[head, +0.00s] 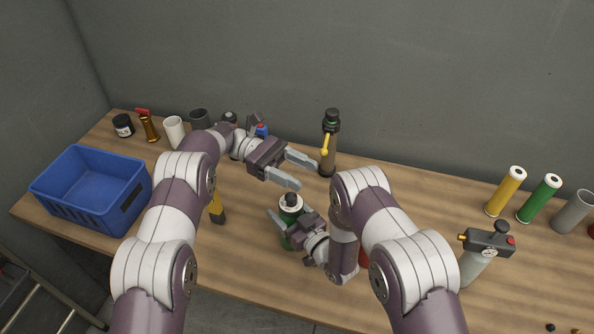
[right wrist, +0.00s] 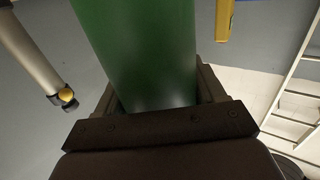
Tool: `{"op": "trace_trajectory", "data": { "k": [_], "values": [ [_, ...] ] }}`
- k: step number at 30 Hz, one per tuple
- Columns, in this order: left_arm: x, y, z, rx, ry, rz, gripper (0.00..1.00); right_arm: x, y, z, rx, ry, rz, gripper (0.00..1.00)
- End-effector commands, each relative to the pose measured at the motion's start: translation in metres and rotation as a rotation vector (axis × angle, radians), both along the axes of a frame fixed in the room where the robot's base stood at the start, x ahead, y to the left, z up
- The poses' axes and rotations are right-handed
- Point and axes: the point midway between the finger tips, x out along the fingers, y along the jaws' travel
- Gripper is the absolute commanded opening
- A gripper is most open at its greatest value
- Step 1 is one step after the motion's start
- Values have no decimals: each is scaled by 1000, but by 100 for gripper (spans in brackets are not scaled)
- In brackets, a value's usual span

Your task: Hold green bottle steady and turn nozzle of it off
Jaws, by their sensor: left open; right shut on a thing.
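The green bottle (head: 286,242), with a black and white top, is near the middle of the table's front part in the head view. Its green body also fills the middle of the right wrist view (right wrist: 140,50). My right gripper (head: 289,222) is shut on the bottle's body from the right, one finger on each side. My left gripper (head: 306,174) is open and empty, just above and behind the bottle's top, apart from it. The nozzle's details are too small to make out. I cannot tell whether the bottle's base touches the table.
A dark bottle with a yellow nozzle (head: 329,150) stands behind the left gripper. A blue crate (head: 85,222) is at left. A grey bottle with a gauge head (head: 473,268) and several tubes, including a yellow one (head: 504,192), are at right. A red thing is partly hidden by my right arm.

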Motion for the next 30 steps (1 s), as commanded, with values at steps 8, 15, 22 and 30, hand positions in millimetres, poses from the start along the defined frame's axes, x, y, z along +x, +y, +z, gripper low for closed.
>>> {"op": "trace_trajectory", "data": {
  "k": [8, 15, 22, 30],
  "values": [
    [-26, 0, 7, -79, 400, 143, 57, 0, 0, 0, 0, 0, 0, 28],
    [-55, 27, -37, -155, 1887, 397, 57, 0, 0, 0, 0, 0, 0, 28],
    [-92, 75, -96, -470, 2869, 264, 57, 0, 0, 0, 0, 0, 0, 28],
    [-84, 79, -101, 574, -3088, -7, 57, 0, 0, 0, 1, -1, 0, 28]
  ]
}}
